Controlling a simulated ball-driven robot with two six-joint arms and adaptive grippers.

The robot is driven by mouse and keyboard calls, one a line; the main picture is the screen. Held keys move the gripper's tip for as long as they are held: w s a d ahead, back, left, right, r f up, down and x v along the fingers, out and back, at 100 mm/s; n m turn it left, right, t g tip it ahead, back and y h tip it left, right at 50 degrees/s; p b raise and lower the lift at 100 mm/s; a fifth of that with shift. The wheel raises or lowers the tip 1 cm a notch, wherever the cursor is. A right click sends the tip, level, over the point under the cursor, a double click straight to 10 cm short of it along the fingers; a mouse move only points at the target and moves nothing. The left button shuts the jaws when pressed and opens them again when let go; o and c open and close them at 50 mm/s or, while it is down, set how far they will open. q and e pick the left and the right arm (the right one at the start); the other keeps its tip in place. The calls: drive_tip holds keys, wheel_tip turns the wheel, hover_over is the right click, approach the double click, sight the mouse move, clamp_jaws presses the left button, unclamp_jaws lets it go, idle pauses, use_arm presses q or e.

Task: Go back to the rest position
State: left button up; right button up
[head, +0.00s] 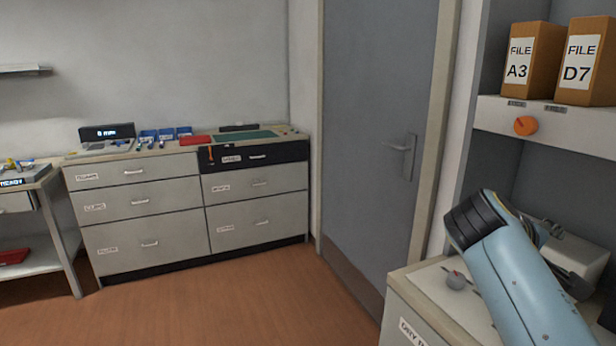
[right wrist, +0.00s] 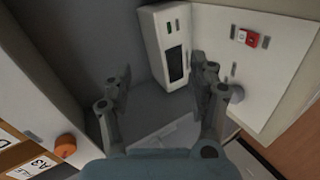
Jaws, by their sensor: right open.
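My right arm reaches in from the lower right of the head view, over a pale cabinet top (head: 432,285). My right gripper (head: 548,232) is mostly hidden behind the arm there. In the right wrist view the right gripper (right wrist: 166,75) shows its two fingers wide apart, with nothing between them. A white device (right wrist: 163,45) with a dark panel stands beyond the fingertips, apart from them as far as I can tell. My left gripper is not in view.
A shelf (head: 570,128) with an orange knob (head: 525,125) and file boxes A3 (head: 518,70) and D7 (head: 577,72) stands above the arm. A red item (right wrist: 250,38) lies on the cabinet top. A closed door (head: 375,130), drawer cabinets (head: 150,205) and open floor (head: 240,300) lie left.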

drive_tip(key=s+a+f+m+y, duration=0.1)
drive_tip(key=s+f+y, duration=0.25)
drive_tip(key=s, duration=0.45)
drive_tip(key=s+a+f+m+y, duration=0.1)
drive_tip(key=s+a+f+y, duration=0.1)
drive_tip(key=s+f, duration=0.4)
drive_tip(key=s+a+r+g+y, duration=0.1)
drive_tip(key=s+a+y, duration=0.55)
drive_tip(key=s, duration=0.85)
wheel_tip(320, 180, down, 33)
drive_tip(key=s+g+h+b, duration=0.1)
drive_tip(key=s+g+b, duration=0.1)
drive_tip(key=b, duration=0.6)
drive_tip(key=s+d+f+b, duration=0.1)
drive_tip(key=s+f+b, duration=0.2)
drive_tip(key=s+f, duration=0.6)
drive_tip(key=s+f+g+b, duration=0.1)
drive_tip(key=s+f+b, duration=0.3)
drive_tip(key=s+f, duration=0.5)
wheel_tip(320, 180, down, 7)
drive_tip(key=shift+s+d+r+m+b, duration=0.1)
drive_tip(key=shift+s+d+m+b, duration=0.2)
drive_tip(key=shift+d+m, duration=0.1)
